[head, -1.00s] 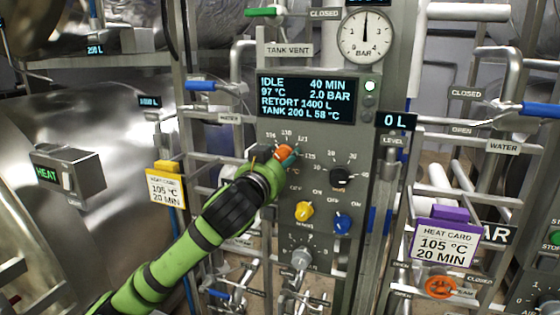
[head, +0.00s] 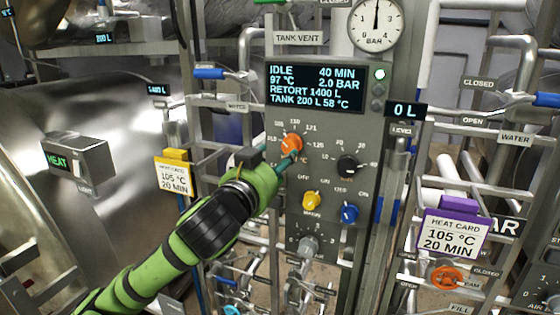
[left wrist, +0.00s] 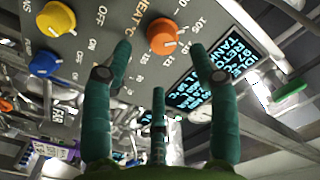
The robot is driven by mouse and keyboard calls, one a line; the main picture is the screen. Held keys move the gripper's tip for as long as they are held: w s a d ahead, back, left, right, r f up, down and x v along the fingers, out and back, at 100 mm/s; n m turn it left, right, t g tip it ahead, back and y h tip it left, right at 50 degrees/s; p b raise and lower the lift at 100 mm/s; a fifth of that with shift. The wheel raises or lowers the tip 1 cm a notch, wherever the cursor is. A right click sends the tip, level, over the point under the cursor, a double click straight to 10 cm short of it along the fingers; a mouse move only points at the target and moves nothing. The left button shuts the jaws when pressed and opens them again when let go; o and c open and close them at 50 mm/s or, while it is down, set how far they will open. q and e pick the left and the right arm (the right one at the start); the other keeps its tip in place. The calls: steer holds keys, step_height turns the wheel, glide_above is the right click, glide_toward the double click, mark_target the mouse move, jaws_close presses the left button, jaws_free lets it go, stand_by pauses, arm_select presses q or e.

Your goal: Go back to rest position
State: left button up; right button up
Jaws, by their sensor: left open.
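My left gripper (head: 280,162) is in front of the control panel (head: 325,180), just below the orange knob (head: 291,143). In the left wrist view its teal fingers (left wrist: 160,62) are spread apart, with the orange knob (left wrist: 163,36) beyond and between the tips. No finger clearly touches the knob, and nothing is held. My green and black left arm reaches up from the lower left. My right gripper is not in view.
The panel also has a black knob (head: 348,166), a yellow knob (head: 312,201) and a blue knob (head: 349,212). A display (head: 315,87) reads IDLE. Pipes and valve handles crowd both sides. Heat cards hang left (head: 173,176) and right (head: 452,233).

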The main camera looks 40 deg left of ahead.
arm_select(q)
steer(key=s+d+f+g+h, duration=0.1)
steer(key=s+d+f+g, duration=0.1)
steer(key=f, duration=0.7)
steer(key=s+d+f+g+h, duration=0.1)
steer(key=s+d+f+g, duration=0.15)
steer(key=f, duration=0.65)
steer(key=s+d+f+g+h, duration=0.1)
steer(key=s+d+f+g, duration=0.15)
steer(key=f, duration=0.65)
steer(key=s+d+f+n+g+h, duration=0.1)
steer(key=s+d+f+g, duration=0.25)
steer(key=s+f, duration=0.55)
steer(key=s+d+f+g+h, duration=0.1)
steer(key=s+d+f+g, duration=0.25)
steer(key=s+f, duration=0.55)
step_height(320, 180, down, 26)
steer(key=s+f+b, duration=0.1)
steer(key=b, duration=0.5)
steer(key=s+a+f+g+b, duration=0.2)
steer(key=s+f+b, duration=0.4)
steer(key=s+f, duration=1)
step_height(320, 180, down, 4)
steer(key=shift+s+a+f+y, duration=0.2)
steer(key=shift+y, duration=0.1)
